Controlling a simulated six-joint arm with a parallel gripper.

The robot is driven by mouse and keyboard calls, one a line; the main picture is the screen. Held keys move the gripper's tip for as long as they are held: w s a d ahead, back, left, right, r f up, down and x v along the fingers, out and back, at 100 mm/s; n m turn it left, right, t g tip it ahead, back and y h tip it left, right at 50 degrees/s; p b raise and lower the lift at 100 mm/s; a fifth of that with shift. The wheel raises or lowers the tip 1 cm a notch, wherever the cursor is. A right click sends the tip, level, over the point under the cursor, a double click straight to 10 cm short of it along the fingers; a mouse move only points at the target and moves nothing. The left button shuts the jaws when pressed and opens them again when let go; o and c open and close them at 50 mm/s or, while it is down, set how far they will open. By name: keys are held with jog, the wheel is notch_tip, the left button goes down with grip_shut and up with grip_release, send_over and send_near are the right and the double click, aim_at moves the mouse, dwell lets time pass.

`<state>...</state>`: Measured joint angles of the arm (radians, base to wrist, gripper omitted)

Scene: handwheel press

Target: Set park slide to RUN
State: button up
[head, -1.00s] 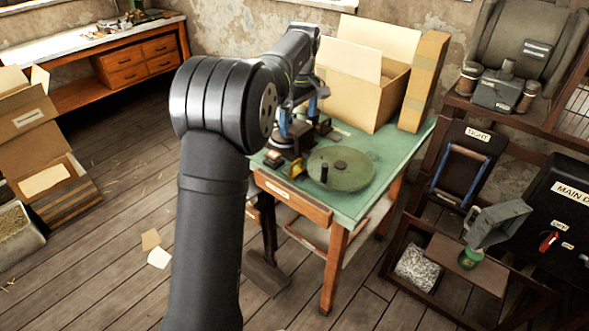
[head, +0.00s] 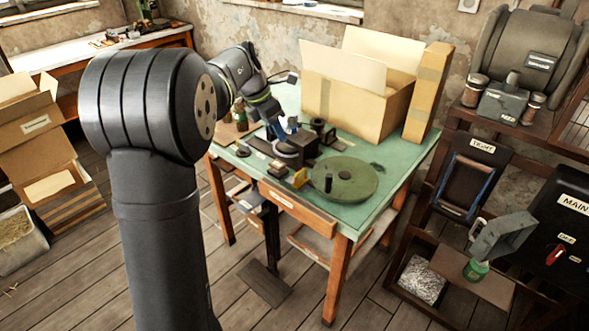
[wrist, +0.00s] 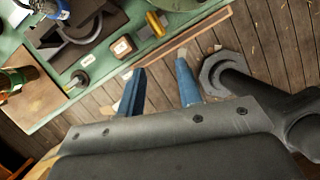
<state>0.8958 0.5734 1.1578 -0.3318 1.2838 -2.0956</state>
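My gripper (wrist: 158,76) shows in the wrist view with its two blue fingers well apart and nothing between them. In that view the fingers show against the floor, just off the table's edge. In the head view my arm reaches over the left part of the table, and its fingers are hard to make out. The press (head: 294,150) stands on the table beside a round green handwheel disc (head: 344,180). A small labelled block (wrist: 122,47), a yellow piece (wrist: 155,23) and a dark knob (wrist: 78,78) lie along the table edge. I cannot tell which part is the park slide.
The green table (head: 374,149) carries an open cardboard box (head: 345,103) and a tall narrow carton (head: 427,95) at the back. A shelf with a labelled black box (head: 565,215) stands at right. Stacked cartons (head: 40,150) are at far left. The floor in front is mostly clear.

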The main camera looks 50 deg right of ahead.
jog(key=d+f+n, duration=0.1)
jog(key=f, duration=0.4)
jog(key=s+d+f+n, duration=0.1)
jog(key=d+f, duration=0.1)
jog(key=f, duration=0.3)
jog(key=s+d+f+n+h, duration=0.1)
jog(key=d+f+n, duration=0.1)
jog(key=f, duration=0.3)
jog(key=shift+s+f, duration=0.15)
jog(key=shift+f, duration=0.05)
jog(key=shift+c, duration=0.2)
grip_shut()
